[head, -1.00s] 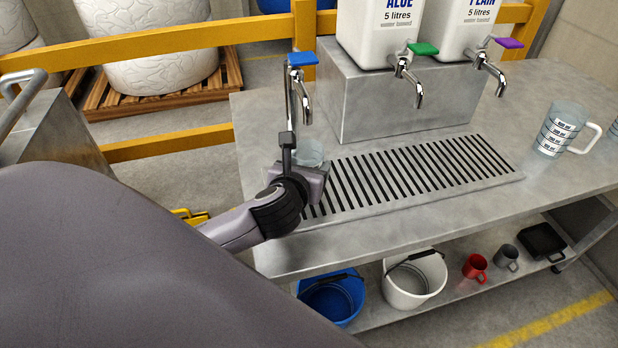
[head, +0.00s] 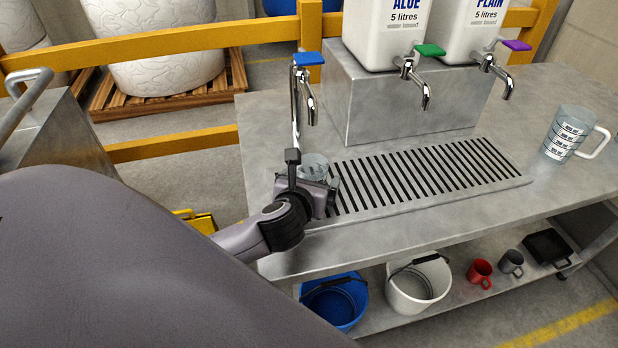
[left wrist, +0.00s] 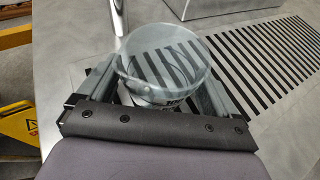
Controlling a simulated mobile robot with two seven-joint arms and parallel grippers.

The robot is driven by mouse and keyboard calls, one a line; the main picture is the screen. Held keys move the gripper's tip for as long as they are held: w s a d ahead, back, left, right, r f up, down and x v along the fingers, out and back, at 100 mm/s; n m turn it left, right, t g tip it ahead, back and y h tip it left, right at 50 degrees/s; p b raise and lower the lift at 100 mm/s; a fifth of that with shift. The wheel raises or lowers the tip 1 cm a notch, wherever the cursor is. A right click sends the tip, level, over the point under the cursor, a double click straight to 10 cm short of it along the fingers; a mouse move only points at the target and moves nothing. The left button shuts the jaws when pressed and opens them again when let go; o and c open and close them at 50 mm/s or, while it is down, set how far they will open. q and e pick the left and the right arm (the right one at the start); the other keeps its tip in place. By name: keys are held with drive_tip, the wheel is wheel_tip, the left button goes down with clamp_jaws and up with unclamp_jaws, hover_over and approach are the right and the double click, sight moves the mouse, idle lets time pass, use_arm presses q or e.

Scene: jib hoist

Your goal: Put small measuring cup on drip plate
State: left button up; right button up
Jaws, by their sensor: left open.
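The small clear measuring cup (head: 314,166) is at the left end of the grey slatted drip plate (head: 440,173), in front of the blue-handled tap. In the left wrist view the cup (left wrist: 163,58) looks upright, with dark slats showing through its clear wall. The drip plate (left wrist: 262,62) spreads to its right. My left gripper (head: 318,186) is at the near side of the cup. Its open fingers lie on either side of the cup in the left wrist view. The cup's base is mostly hidden, so I cannot tell how it rests. My right gripper is not in view.
The blue-handled tap (head: 304,85) rises just behind the cup. Two white containers with green-handled (head: 417,75) and purple-handled taps stand on a metal block (head: 420,105). A larger measuring jug (head: 568,135) stands at the right. The drip plate's middle and right are clear.

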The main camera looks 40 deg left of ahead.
use_arm(q)
drive_tip(key=p+v, duration=0.1)
drive_tip(key=v, duration=1.1)
drive_tip(key=shift+r, duration=0.15)
